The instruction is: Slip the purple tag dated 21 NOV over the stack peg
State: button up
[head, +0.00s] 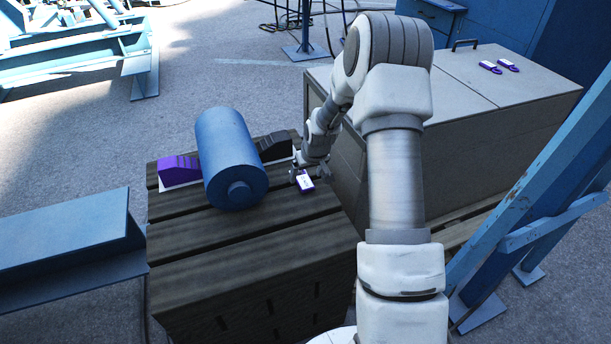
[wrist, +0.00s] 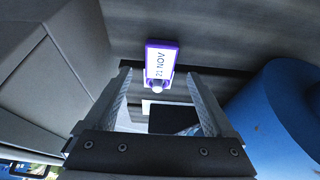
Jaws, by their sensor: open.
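The purple tag (wrist: 161,62) has a white label reading 21 NOV. In the wrist view it is just beyond my open fingertips (wrist: 157,88), with no finger touching it. A small pale round knob (wrist: 158,87) shows at its near end; I cannot tell whether this is the stack peg or whether it passes through the tag. In the head view the tag (head: 305,183) is low over the dark slatted wooden crate top (head: 250,240), just below my gripper (head: 296,174). The peg is not clearly seen there.
A blue cylinder (head: 225,150) lies left of my gripper, with a purple wedge (head: 178,170) and a dark wedge (head: 274,148) beside it. A grey cabinet (head: 450,100) stands close on the right, bearing two other purple tags (head: 490,67) (head: 508,65).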

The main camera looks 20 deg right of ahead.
jog(key=p+v, duration=0.3)
jog(key=v, duration=1.1)
jog(key=shift+r+p, duration=0.15)
jog(key=shift+p, duration=0.2)
jog(key=shift+s, duration=0.1)
